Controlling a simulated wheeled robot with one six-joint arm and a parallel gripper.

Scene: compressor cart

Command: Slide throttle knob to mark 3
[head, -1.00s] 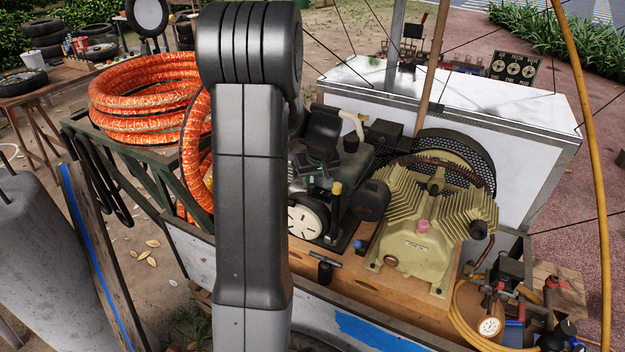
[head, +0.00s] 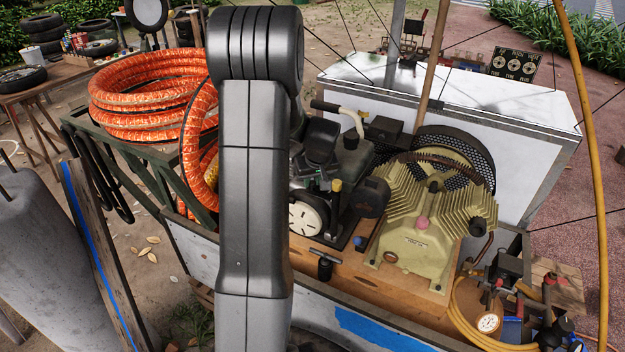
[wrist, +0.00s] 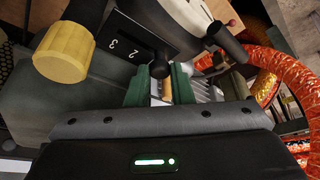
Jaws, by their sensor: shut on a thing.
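In the wrist view my gripper (wrist: 160,85) has its two green fingers closed around the throttle knob (wrist: 160,69), a small dark ball showing between and just beyond the fingertips. A brassy piece shows between the fingers below it. A black plate (wrist: 125,45) with the numerals 2 and 3 lies to the left of the knob. The knob's exact place against the marks cannot be told. In the head view my arm stands in front of the engine (head: 350,165), and the knob and fingertips cannot be made out.
A yellow cap (wrist: 63,53) stands close left of the fingers in the wrist view. Orange hose (wrist: 265,70) coils at the right. In the head view the cream compressor (head: 430,215) sits right of the engine, with a white box (head: 540,110) behind.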

